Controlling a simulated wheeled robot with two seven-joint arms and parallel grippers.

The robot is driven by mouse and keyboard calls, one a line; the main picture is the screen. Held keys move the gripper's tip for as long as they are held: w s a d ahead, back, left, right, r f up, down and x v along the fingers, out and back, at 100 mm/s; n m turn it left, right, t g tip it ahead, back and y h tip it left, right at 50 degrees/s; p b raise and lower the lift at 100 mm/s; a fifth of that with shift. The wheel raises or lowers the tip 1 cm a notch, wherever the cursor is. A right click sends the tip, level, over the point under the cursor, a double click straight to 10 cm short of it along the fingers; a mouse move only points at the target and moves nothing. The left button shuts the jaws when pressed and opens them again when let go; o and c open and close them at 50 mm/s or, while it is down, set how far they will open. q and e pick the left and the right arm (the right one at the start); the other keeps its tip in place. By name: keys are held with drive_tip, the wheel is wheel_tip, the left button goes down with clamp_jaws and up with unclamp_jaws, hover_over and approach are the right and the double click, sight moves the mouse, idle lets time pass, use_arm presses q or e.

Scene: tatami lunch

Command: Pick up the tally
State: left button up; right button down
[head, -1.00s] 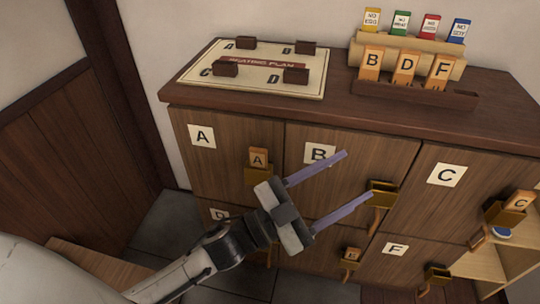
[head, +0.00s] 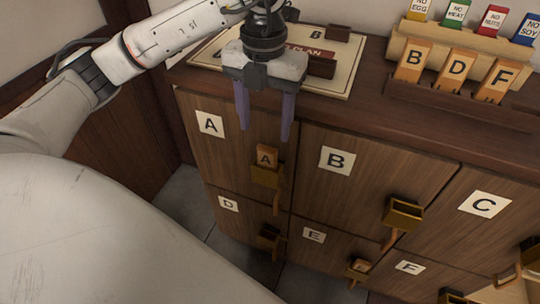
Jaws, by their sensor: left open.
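My left gripper (head: 264,133) is open and empty, with its two purple fingers pointing down. Its fingertips are in front of the door marked A (head: 229,148). They are just above an orange wooden tally marked A (head: 266,157) in the picture. That tally stands in a brass holder (head: 265,176) on door A. I cannot tell how far apart in depth the fingers and tally are. Further tallies, marked B (head: 413,61), D (head: 455,71) and F (head: 494,81), stand in a dark rack (head: 462,110) on the cabinet top. My right gripper is out of view.
A seating plan board (head: 338,84) lies on the cabinet top, partly hidden behind my gripper. Coloured cards stand in a wooden holder (head: 447,43) behind the rack. Empty-looking brass holder (head: 402,213) sticks out from door B (head: 347,190).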

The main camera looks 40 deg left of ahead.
sight(267, 147)
use_arm(q)
drive_tip(key=f, duration=0.8)
drive_tip(key=shift+s+d+f, duration=0.25)
drive_tip(key=shift+d, duration=0.15)
drive_tip(key=c, duration=1.1)
